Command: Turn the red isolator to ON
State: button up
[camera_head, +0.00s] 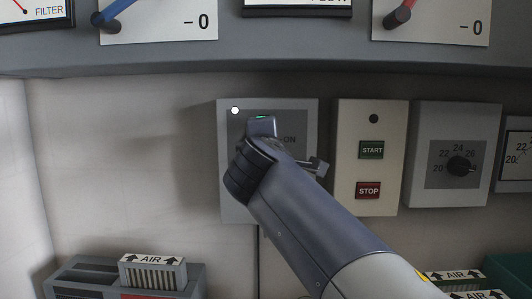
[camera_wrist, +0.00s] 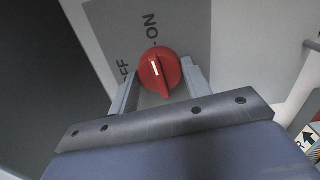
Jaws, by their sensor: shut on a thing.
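The red isolator knob (camera_wrist: 168,62) shows in the wrist view on a grey plate (camera_wrist: 185,25). It has a short white line on its face. The ON label (camera_wrist: 150,27) lies above the knob in that view, and the partly hidden OFF label (camera_wrist: 124,72) lies to its left. The white line runs roughly up and down in the picture, roughly toward ON. My gripper (camera_wrist: 160,82) is shut on the knob, one finger on each side.
Right of the isolator box is a panel with a START button (camera_head: 371,150) and a STOP button (camera_head: 368,190). Further right is a black dial (camera_head: 460,166). A grey ledge with gauges (camera_head: 300,55) overhangs above.

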jog(key=shift+m+b, duration=0.35)
jog(key=shift+m, duration=0.35)
jog(key=o, duration=1)
jog(key=s+b, duration=0.1)
jog(key=s, duration=0.9)
jog(key=shift+s+a, duration=0.2)
jog(key=shift+s, duration=0.2)
jog(key=w+p, duration=0.1)
jog(key=w, duration=0.9)
jog(key=shift+w+d, duration=0.2)
jog(key=shift+w, duration=0.2)
